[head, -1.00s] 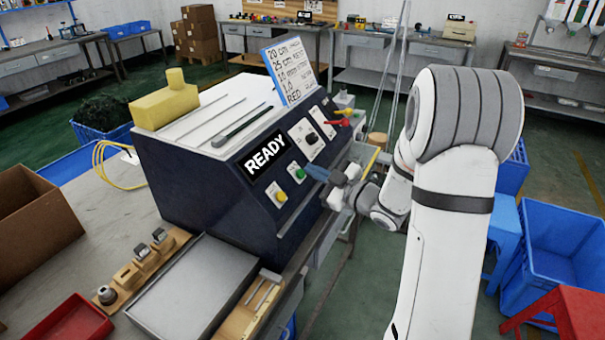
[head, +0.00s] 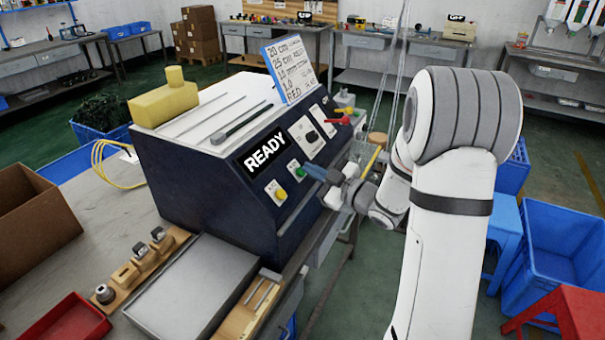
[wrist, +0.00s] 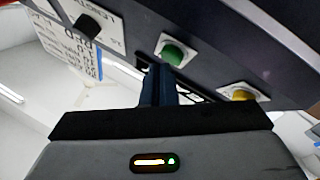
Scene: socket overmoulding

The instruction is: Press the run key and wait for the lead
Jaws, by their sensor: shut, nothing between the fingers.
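The dark blue machine (head: 190,175) stands on the bench with its sloping front panel facing right. Its black display (head: 265,153) reads READY. A green button (head: 294,168) and a yellow button (head: 278,192) sit below the display on pale plates. Both also show in the wrist view, green (wrist: 172,53) and yellow (wrist: 240,93). Their small labels are unreadable, so I cannot tell which is the run key by its label. My gripper (head: 307,170) is shut and empty, its fingertips close beside the green button. In the wrist view the fingers (wrist: 158,72) point towards it; contact cannot be told.
A selector knob (head: 312,137) and red levers (head: 338,120) are higher on the panel. A written card (head: 288,70) stands on top near a yellow block (head: 165,102). A grey tray (head: 190,290) lies in front. Blue crates (head: 570,235) stand on the floor at right.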

